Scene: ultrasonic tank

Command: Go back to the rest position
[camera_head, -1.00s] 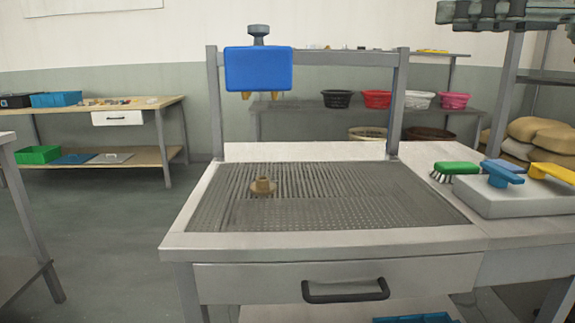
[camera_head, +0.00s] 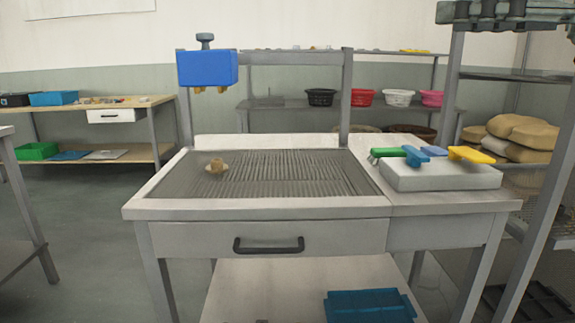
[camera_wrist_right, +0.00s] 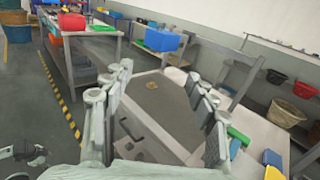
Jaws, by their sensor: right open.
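My right gripper (camera_wrist_right: 160,76) is open and empty, its two fingers spread wide in the right wrist view. Beyond the fingers is the workbench with a grey ribbed tank area (camera_head: 285,177). A small brown fitting (camera_head: 216,167) sits on the left part of that area; it also shows between the fingers in the right wrist view (camera_wrist_right: 151,85). A blue box (camera_head: 207,69) hangs on the frame above the bench's left side.
Green, blue and yellow brushes lie on a white block (camera_head: 440,178) at the bench's right. A blue crate (camera_head: 369,306) is on the lower shelf. A rack (camera_head: 545,170) stands close at right. The floor (camera_head: 85,230) left of the bench is clear.

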